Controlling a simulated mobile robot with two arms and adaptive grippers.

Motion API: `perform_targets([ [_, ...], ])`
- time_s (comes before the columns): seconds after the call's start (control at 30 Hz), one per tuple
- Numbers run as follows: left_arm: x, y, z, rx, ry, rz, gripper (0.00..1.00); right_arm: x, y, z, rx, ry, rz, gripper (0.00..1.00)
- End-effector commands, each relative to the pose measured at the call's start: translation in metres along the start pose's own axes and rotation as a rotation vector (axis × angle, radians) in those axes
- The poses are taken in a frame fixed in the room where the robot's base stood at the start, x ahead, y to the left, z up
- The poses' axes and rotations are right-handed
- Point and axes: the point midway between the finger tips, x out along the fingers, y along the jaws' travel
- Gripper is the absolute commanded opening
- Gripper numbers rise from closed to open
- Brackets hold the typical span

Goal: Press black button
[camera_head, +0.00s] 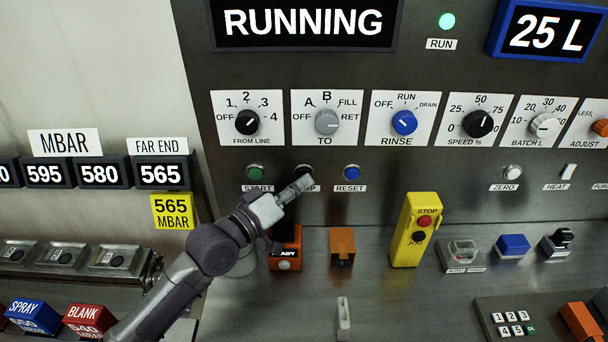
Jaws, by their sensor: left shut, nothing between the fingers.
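A dark round button (304,170) sits in the panel row between the green START button (255,172) and the blue RESET button (352,172). My left gripper (304,183) is shut and empty, its fingertips just at the lower edge of this button. The gripper hides part of the button and most of its label, of which only a last "P" shows. I cannot tell whether the tips touch the button. Another black button (419,237), marked JOG, sits below a red STOP button on the yellow box (405,250). My right gripper is not in view.
Knobs such as FROM LINE (247,122) and RINSE (404,122) sit above the button row. An orange box (285,255) stands by my left wrist and an orange bracket (342,245) to its right. A small upright lever (344,315) stands nearer. The display (303,22) reads RUNNING.

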Motion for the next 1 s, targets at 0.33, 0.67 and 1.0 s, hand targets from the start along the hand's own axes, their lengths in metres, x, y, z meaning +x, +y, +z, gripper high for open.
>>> perform_targets([
  [0.33, 0.0031, -0.0035, -0.0017, 0.001, -0.001, -0.002, 0.0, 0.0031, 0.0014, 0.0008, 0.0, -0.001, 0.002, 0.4],
  [0.67, 0.0058, -0.0061, -0.0035, 0.001, -0.001, -0.003, 0.0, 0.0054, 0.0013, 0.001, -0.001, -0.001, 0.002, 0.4],
  [1.0, 0.0047, -0.0047, -0.0035, 0.001, -0.001, -0.003, 0.0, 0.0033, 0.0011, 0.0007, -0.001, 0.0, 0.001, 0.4],
])
